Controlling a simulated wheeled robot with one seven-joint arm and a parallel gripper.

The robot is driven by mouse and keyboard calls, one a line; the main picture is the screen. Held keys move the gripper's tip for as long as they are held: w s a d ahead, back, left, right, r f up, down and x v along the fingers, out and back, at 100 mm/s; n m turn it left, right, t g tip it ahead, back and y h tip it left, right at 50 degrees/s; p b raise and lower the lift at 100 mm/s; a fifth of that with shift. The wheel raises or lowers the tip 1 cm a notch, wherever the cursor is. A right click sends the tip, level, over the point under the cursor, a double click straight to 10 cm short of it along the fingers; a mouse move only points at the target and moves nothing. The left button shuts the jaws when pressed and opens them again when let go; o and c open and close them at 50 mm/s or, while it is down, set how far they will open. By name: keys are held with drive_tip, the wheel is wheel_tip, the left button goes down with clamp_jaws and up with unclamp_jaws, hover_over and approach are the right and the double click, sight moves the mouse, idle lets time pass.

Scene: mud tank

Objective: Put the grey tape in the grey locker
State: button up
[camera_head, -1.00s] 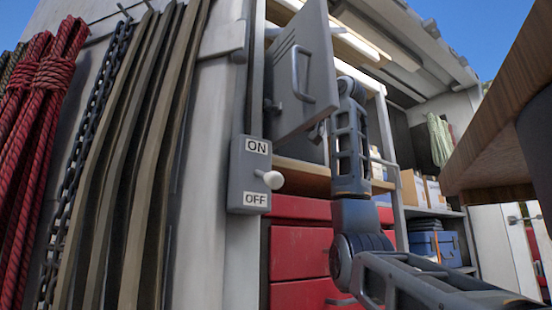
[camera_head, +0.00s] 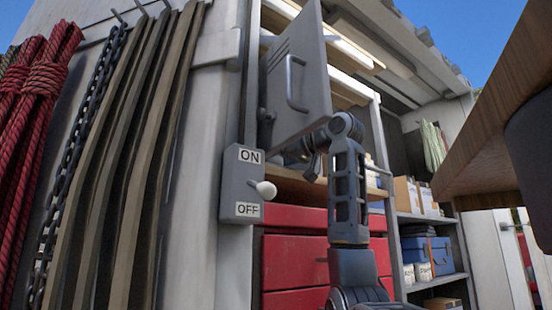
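The grey locker's door (camera_head: 297,75) is swung open in the upper middle, with a bar handle on its face. The locker's inside is mostly hidden behind the door and my arm. My gripper (camera_head: 313,166) is small and dark, just below the door's lower edge and over the wooden shelf. I cannot tell whether it touches the door. Its fingers are too small and too hidden to show whether they are open or hold anything. I do not see the grey tape.
A grey ON/OFF switch box (camera_head: 243,185) with a white knob is left of my arm. Red drawers (camera_head: 294,262) lie below the shelf. Shelves with boxes (camera_head: 428,255) stand at right. A wooden board edge (camera_head: 490,140) juts in from the right. Straps (camera_head: 130,160) and ropes hang at left.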

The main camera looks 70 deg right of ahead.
drive_tip(key=o, duration=1.1)
drive_tip(key=shift+r, duration=0.15)
drive_tip(key=b+v, duration=0.3)
drive_tip(key=v, duration=0.9)
